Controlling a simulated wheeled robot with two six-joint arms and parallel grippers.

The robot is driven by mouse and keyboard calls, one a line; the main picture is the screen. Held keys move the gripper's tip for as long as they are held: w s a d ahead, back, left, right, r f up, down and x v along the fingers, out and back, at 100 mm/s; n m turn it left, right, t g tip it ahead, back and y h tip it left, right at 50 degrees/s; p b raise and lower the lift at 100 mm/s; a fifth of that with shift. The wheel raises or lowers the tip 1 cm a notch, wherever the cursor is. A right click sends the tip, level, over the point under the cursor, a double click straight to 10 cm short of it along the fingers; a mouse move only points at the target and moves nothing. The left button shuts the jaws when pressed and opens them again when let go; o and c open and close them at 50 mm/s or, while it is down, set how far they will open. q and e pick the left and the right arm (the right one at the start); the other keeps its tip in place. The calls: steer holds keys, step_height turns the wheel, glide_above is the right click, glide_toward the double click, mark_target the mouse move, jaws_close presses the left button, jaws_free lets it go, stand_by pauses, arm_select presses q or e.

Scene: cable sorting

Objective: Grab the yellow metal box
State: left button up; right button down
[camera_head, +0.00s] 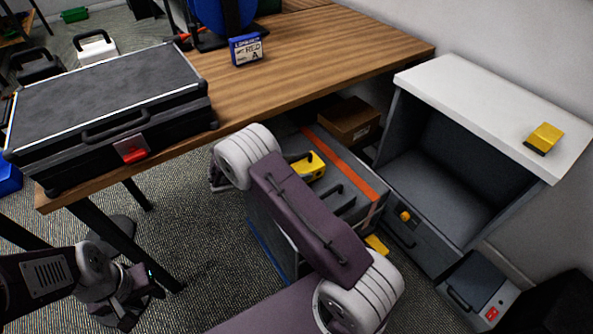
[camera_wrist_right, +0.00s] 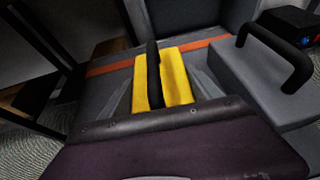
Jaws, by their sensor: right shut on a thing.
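The yellow metal box (camera_head: 312,166) has a black bar across its top, probably its handle. It sits in a large grey case below the table. The right wrist view also shows the yellow metal box (camera_wrist_right: 177,77), with the black bar upright before it. My right arm passes left of it in the head view and covers its lower part in the wrist view. Only a small part of my right gripper (camera_head: 217,178) shows behind the wrist, shut; its fingertips and what they hold are hidden. My left gripper (camera_head: 133,288) is low at the left, away from the box; its jaw gap is unclear.
The grey case has an orange stripe (camera_head: 350,167). Beside it stands an open grey cabinet (camera_head: 480,95) with another yellow item (camera_head: 544,137) on its white top. A black case (camera_head: 90,95) and a blue label box (camera_head: 246,49) are on the wooden table (camera_head: 330,45).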

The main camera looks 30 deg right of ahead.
step_height(320, 180, up, 9)
steer(key=p, duration=0.2)
steer(key=shift+p, duration=0.4)
